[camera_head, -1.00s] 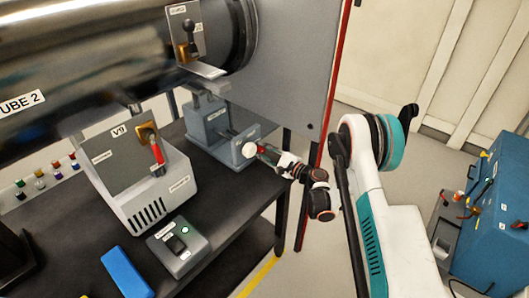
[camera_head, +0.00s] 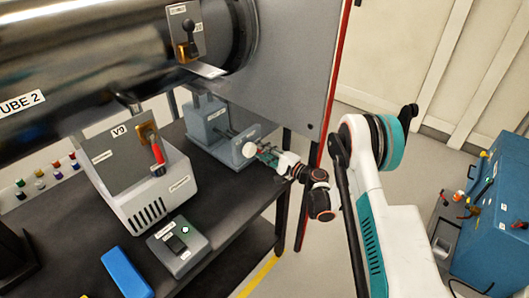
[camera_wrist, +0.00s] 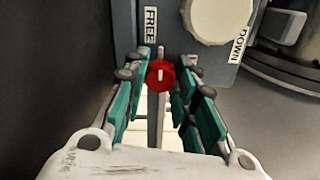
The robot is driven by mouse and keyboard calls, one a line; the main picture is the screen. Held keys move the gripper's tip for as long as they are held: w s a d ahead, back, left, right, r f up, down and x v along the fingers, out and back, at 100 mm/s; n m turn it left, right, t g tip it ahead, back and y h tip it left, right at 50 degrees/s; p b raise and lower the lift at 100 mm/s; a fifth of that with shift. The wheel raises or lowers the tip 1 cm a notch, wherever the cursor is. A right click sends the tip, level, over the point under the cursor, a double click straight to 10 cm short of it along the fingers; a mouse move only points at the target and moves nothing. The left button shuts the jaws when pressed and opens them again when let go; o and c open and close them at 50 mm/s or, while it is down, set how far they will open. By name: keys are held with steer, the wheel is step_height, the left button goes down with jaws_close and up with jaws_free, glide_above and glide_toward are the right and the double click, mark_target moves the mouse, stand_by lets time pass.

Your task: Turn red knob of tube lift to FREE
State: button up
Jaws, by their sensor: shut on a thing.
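The tube lift (camera_head: 205,118) is a grey-blue block on the black bench, below the big tube. Its front carries a white round wheel (camera_wrist: 218,18), which also shows in the head view (camera_head: 249,150). The red knob (camera_wrist: 161,75) sits below it in the wrist view, its white mark pointing roughly up in the picture. A FREE label (camera_wrist: 150,23) is above and slightly left of the knob. A DOWN label (camera_wrist: 238,45) is at the right. My gripper (camera_wrist: 161,82) is shut on the red knob, teal fingers on both sides. The knob's sides are partly hidden.
A grey V9 box (camera_head: 140,175) with a red-handled lever (camera_head: 157,155) stands left on the bench. A small grey switch box (camera_head: 178,246) and a blue block (camera_head: 126,272) lie in front. A red-edged panel (camera_head: 328,80) rises behind my gripper.

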stand_by(0.3)
steer(key=o, duration=1.1)
steer(key=shift+v, duration=3.75)
